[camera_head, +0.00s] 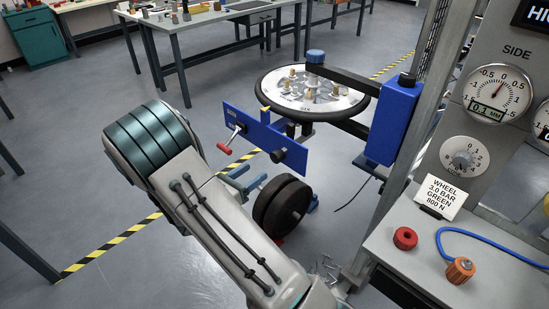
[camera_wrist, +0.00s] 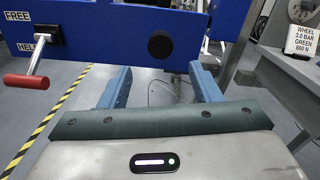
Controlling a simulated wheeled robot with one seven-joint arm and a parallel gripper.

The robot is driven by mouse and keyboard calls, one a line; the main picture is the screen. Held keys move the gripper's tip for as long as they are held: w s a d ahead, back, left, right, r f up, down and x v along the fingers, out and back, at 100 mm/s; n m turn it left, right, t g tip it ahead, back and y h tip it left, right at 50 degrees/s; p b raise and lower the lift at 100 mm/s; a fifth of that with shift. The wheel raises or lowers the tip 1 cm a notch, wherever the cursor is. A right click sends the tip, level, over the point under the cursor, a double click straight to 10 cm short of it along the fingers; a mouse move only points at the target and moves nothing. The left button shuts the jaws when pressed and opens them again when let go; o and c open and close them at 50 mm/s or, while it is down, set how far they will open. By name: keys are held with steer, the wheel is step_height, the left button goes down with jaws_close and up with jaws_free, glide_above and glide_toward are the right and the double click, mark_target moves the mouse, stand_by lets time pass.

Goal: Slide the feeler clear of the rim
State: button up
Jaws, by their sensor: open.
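A wheel with a black rim (camera_head: 345,111) lies flat on the stand in the head view. A blue panel (camera_head: 255,131) stands at its near side, with a red-handled lever (camera_head: 226,148) and a black knob (camera_head: 279,155). A small yellow piece (camera_head: 265,109) shows at the panel's top near the rim; I cannot tell whether it is the feeler. My gripper (camera_wrist: 160,72) is open and empty in the wrist view, its two blue fingers apart just below the panel. The black knob (camera_wrist: 161,46) appears between and above the fingertips. The red handle (camera_wrist: 26,81) is left of them.
A blue upright block (camera_head: 395,120) stands right of the wheel. A grey console (camera_head: 450,258) holds a wheel card (camera_head: 437,196), a red ring (camera_head: 405,238) and an orange fitting (camera_head: 460,270) on a blue hose. Workbenches stand behind. Open floor lies at left.

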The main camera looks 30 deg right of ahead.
mark_target(274, 158)
steer(key=p+x, duration=0.1)
steer(key=x, duration=0.9)
